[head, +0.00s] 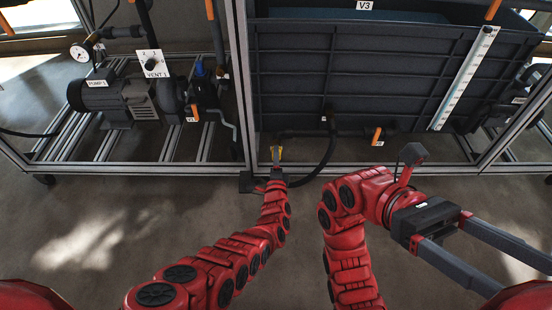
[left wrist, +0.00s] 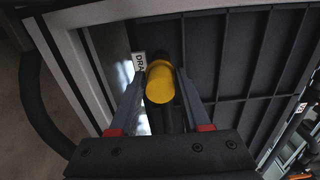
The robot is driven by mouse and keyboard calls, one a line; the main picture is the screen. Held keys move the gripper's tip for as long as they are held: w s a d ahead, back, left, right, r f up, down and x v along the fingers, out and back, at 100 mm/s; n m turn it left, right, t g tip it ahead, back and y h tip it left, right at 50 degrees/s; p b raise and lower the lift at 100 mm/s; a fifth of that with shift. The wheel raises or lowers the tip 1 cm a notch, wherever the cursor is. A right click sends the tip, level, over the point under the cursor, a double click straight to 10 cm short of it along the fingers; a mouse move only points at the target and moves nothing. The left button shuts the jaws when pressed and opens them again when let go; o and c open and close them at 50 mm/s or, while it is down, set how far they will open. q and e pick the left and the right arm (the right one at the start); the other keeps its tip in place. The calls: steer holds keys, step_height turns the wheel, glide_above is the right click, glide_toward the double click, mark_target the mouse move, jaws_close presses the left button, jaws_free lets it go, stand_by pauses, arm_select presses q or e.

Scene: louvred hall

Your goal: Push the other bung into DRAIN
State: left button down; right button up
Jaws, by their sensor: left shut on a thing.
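A yellow bung (left wrist: 160,85) sits between the two fingers of my left gripper (left wrist: 160,90) in the left wrist view, its round end facing the camera. In the head view the bung (head: 276,151) is small, low at the front of the tank frame, with my left gripper (head: 277,162) closed on it. A white label reading "DRA" (left wrist: 139,64) is just left of the bung and partly covered. The DRAIN opening is hidden, so I cannot tell whether the bung touches it. My right gripper (head: 522,277) is open and empty at the lower right.
A dark ribbed tank (head: 350,75) stands in a metal frame. A black hose (head: 328,150) bends down close beside my left gripper. An orange-handled valve (head: 376,136) is to its right. A pump (head: 110,98) stands at the left. The floor in front is clear.

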arm_select(q)
steer(key=shift+c, duration=1.4)
jaws_free()
steer(key=shift+s+r+p, duration=0.25)
steer(key=shift+s+p, duration=0.15)
steer(key=shift+p, duration=0.25)
steer(key=s+p, duration=0.4)
steer(key=s, duration=0.2)
steer(key=shift+f, duration=0.2)
steer(key=shift+s, duration=0.1)
steer(key=shift+p, duration=0.3)
